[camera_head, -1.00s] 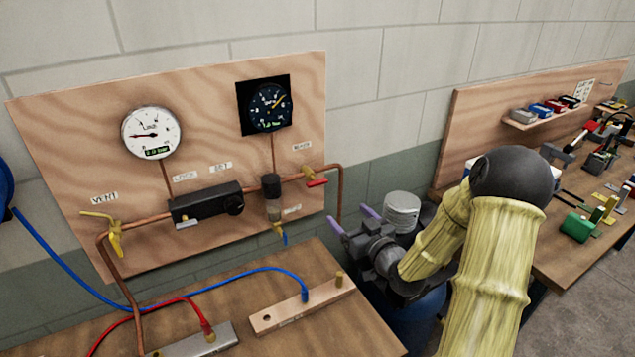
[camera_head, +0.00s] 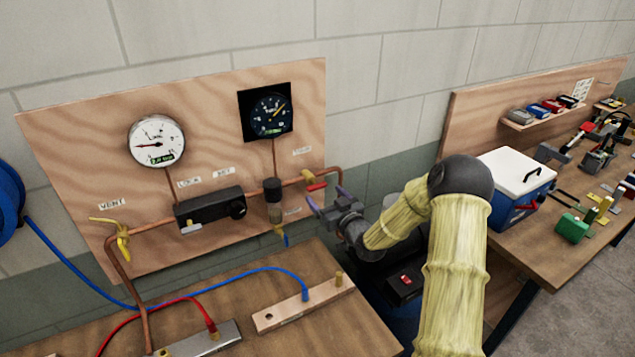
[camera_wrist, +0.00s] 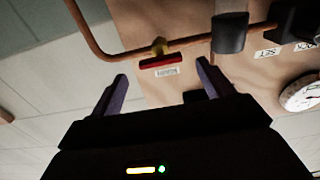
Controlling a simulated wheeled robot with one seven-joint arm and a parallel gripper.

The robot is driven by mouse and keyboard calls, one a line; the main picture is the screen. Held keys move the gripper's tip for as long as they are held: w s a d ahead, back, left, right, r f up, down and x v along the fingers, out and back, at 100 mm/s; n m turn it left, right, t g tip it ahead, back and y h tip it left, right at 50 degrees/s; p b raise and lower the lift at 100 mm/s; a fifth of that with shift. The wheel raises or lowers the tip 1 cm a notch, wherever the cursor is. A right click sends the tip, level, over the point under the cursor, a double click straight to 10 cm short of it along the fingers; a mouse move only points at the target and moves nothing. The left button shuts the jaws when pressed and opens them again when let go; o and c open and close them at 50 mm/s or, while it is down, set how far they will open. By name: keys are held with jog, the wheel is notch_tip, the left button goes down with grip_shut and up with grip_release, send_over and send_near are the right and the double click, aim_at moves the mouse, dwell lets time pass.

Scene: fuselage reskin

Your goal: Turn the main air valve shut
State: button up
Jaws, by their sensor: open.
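The valve with the red handle (camera_head: 316,187) sits on the copper pipe at the right end of the wooden board. A small label beside it is too blurred to read in the head view. In the wrist view its red lever (camera_wrist: 161,61) lies along the pipe, with a yellow valve body (camera_wrist: 159,46) behind it. My gripper (camera_head: 328,200) is open and empty, just in front of and slightly below the handle. In the wrist view the purple fingertips (camera_wrist: 162,72) stand apart on either side of the lever, and I see no contact.
A black regulator (camera_head: 208,207), a filter bowl (camera_head: 274,208), two gauges and a yellow vent valve (camera_head: 122,240) are on the board (camera_head: 215,120). A bench with red and blue hoses lies below. A blue cooler (camera_head: 515,185) stands on the right bench.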

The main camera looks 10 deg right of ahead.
aim_at(317, 185)
jog(key=shift+p+x, duration=1.05)
jog(key=shift+x, duration=1.9)
jog(key=c, duration=1)
